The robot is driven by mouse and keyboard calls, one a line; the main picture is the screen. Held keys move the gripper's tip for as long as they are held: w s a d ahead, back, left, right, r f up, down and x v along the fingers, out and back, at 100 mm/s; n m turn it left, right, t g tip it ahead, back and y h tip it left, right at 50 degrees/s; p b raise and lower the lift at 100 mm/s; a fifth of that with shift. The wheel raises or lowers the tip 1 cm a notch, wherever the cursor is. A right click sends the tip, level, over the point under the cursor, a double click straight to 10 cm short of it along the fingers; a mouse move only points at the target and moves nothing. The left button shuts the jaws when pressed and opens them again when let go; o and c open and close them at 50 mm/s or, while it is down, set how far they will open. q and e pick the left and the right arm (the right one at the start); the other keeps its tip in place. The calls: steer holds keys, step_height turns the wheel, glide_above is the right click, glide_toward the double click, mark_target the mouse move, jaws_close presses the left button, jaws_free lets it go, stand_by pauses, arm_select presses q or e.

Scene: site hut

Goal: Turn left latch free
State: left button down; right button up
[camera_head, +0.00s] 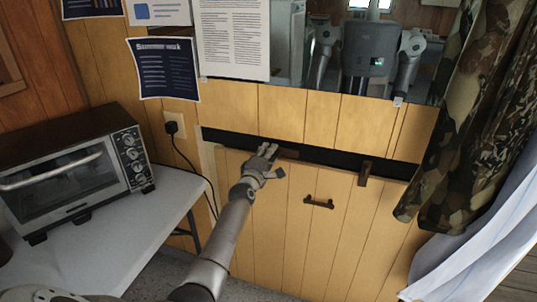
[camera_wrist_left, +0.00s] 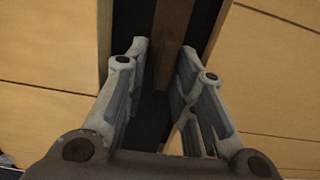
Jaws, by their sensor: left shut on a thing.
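The left latch is a small brown wooden bar (camera_head: 289,154) at the top edge of a light wood panel (camera_head: 265,215), mostly hidden by my left gripper (camera_head: 266,152). In the left wrist view the latch (camera_wrist_left: 172,38) runs up between the fingers of my left gripper (camera_wrist_left: 162,75), in front of a dark gap. My left gripper is shut on it. A second brown latch (camera_head: 365,172) stands upright across the dark gap (camera_head: 330,157) further right. A dark handle (camera_head: 318,202) is fixed on the panel between them. My right gripper is not in view.
A toaster oven (camera_head: 70,170) stands on a white table (camera_head: 120,225) at the left. Its black cord hangs from a wall socket (camera_head: 174,126) near my left arm. A camouflage curtain (camera_head: 480,110) and white cloth (camera_head: 475,250) hang at the right. A mirror (camera_head: 340,50) is above.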

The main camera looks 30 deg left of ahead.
arm_select(q)
steer(key=shift+f, duration=0.1)
stand_by(0.3)
steer(key=c, duration=1.6)
jaws_free()
steer(key=shift+o, duration=0.3)
steer(key=shift+s, duration=0.15)
steer(key=v, duration=1.1)
steer(key=shift+s, duration=0.4)
